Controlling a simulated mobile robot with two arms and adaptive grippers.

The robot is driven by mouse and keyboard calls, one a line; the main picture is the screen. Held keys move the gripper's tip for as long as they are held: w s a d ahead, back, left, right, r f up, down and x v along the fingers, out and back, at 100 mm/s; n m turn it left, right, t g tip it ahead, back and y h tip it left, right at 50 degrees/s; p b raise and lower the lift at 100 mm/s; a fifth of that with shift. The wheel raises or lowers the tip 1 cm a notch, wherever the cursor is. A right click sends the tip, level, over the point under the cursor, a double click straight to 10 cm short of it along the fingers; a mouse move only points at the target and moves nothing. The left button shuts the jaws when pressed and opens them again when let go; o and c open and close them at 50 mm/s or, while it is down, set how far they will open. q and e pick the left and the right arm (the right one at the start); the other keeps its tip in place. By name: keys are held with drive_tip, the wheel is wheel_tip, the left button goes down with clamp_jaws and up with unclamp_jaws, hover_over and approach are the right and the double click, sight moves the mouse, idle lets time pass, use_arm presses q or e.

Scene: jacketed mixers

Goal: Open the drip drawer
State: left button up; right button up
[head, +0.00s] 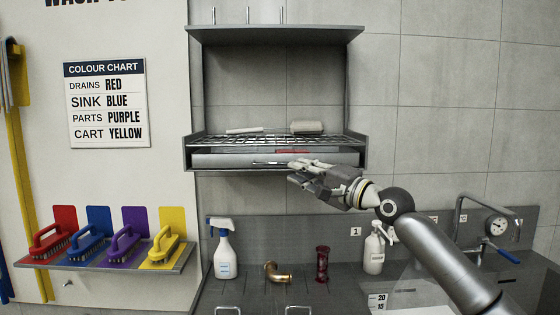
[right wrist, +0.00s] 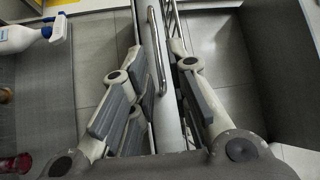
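The drip drawer (head: 222,160) is a pale grey, wide, shallow drawer under the wire rack of the wall shelf. It looks closed, with its front within the shelf frame. Its thin bar handle (head: 270,163) is at the middle of the front. My right gripper (head: 297,172) is at the drawer front, by the right end of the handle. In the right wrist view, the handle (right wrist: 155,50) runs between the parted fingers of the right gripper (right wrist: 158,92). The fingers look open, and I cannot tell whether either touches the handle. My left gripper is not in view.
Below, the counter holds a spray bottle (head: 225,250), a brass elbow pipe (head: 277,272), a dark red fitting (head: 322,264) and a pump bottle (head: 374,248). Coloured brushes stand on a ledge (head: 100,256) at left. The space in front of the drawer's left half is free.

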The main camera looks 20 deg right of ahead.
sight(278, 164)
drive_tip(key=p+x, duration=0.1)
drive_tip(key=x, duration=0.3)
drive_tip(key=shift+a, duration=0.2)
drive_tip(key=shift+f+x, duration=0.2)
drive_tip(key=shift+x, duration=1.25)
drive_tip(key=shift+w, duration=0.1)
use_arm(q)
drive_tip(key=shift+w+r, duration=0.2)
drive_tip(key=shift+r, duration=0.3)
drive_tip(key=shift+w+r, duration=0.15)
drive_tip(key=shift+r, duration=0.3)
use_arm(e)
clamp_jaws()
